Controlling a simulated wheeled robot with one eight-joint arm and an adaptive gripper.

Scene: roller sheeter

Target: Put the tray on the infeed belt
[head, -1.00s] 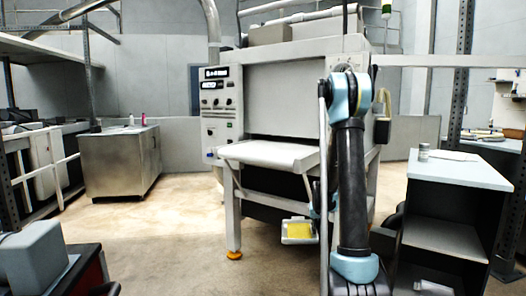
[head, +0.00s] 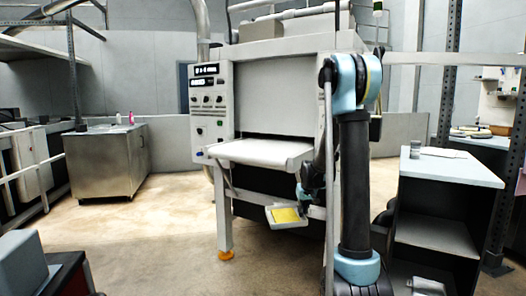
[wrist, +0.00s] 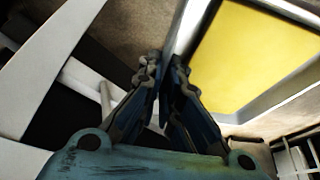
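The tray (head: 286,216) is shallow, with a light grey rim and a yellow inside. In the head view it is held in the air, in front of and below the infeed belt (head: 262,152), a white flat surface on the front of the machine. In the wrist view the tray (wrist: 262,52) fills the upper right. My gripper (wrist: 166,62) has its fingertips close together at the tray's near edge and looks shut on its rim. In the head view my gripper (head: 303,208) is small and dark at the tray's right side, partly hidden by my arm.
The grey sheeter machine (head: 275,90) stands behind the belt, its control panel on the left. A shelf unit (head: 445,168) stands close on the right, and a metal cabinet (head: 105,165) on the left. The floor (head: 160,235) between cabinet and machine is clear.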

